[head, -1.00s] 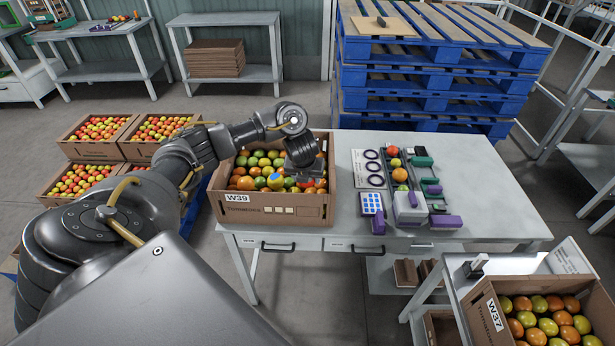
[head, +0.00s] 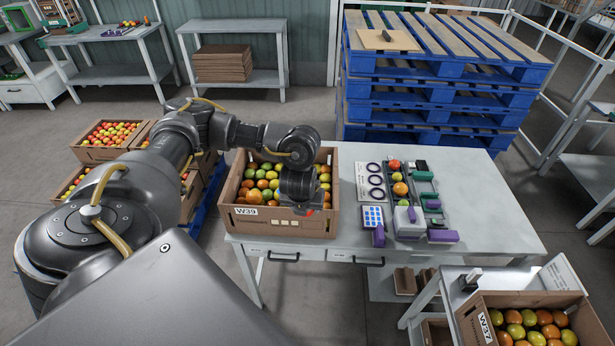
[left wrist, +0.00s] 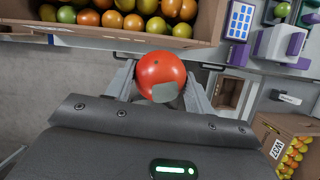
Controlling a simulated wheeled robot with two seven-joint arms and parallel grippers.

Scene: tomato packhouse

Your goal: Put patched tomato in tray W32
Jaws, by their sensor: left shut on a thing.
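My left gripper (head: 303,207) is shut on a red tomato in front of the crate labelled W39. In the left wrist view the red tomato (left wrist: 160,70) sits between the two fingers, with a grey patch on its near side. No label reading W32 is legible in these frames. My right gripper is not in view.
Crate W39 (head: 262,224), full of mixed tomatoes, stands on the grey table's (head: 478,185) left end. Rings, a blue-dotted pad and purple-handled devices lie right of it. Crate W37 (head: 482,325) stands at lower right. Blue pallets (head: 440,75) are stacked behind.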

